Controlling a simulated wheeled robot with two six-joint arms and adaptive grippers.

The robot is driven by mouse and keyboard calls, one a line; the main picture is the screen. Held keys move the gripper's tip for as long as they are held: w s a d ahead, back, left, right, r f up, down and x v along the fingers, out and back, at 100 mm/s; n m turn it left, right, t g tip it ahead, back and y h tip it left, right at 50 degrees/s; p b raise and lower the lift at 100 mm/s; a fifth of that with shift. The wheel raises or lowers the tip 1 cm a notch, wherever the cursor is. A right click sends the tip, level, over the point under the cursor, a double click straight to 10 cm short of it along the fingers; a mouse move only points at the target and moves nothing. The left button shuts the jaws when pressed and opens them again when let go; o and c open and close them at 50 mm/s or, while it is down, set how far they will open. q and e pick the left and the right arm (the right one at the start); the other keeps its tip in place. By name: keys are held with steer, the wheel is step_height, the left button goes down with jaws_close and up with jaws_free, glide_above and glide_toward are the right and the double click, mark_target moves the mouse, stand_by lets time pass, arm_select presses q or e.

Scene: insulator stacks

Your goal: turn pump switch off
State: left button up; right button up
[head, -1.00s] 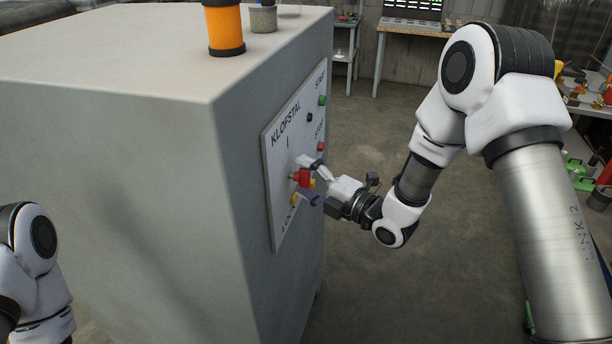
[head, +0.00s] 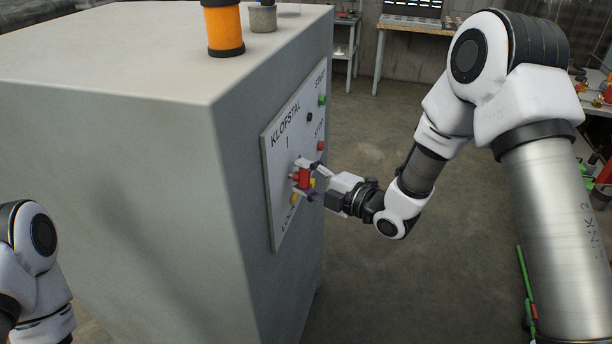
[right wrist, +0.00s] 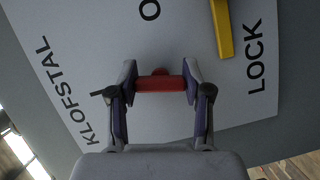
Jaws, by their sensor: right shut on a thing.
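The pump switch is a red handle (head: 305,178) on the white KLOFSTAL panel (head: 279,165), on the side of the grey cabinet. My right gripper (head: 307,177) is at the panel, shut on this handle. In the right wrist view the red handle (right wrist: 160,84) lies as a bar between the two fingers of my right gripper (right wrist: 160,76), one finger at each end. An "O" mark shows on the panel above it there, and an "I" mark shows in the head view. Part of my left arm shows at the lower left; its gripper is out of view.
A yellow lever (right wrist: 222,28) sits beside the LOCK label. A green START button (head: 322,100), a black knob (head: 309,117) and a red STOP button (head: 320,145) lie further along the panel. An orange cylinder (head: 223,28) stands on the grey cabinet (head: 110,65). The floor right of it is clear.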

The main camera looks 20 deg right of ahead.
steer(key=m+g+p, duration=0.1)
steer(key=m, duration=0.2)
steer(key=shift+g, duration=0.3)
steer(key=shift+r+m+g+p, duration=0.1)
steer(key=shift+m+g+p, duration=0.4)
steer(key=shift+m+p, duration=0.55)
steer(key=m+g+p, duration=0.2)
steer(key=m+p, duration=0.1)
steer(key=p, duration=0.2)
steer(key=shift+m+y, duration=0.25)
steer(key=shift+y, duration=0.05)
steer(key=shift+m+g+y+p, duration=0.5)
steer(key=shift+m+g+p, duration=0.4)
steer(key=shift+m+p, duration=0.4)
steer(key=o, duration=1.2)
steer(key=shift+c, duration=0.2)
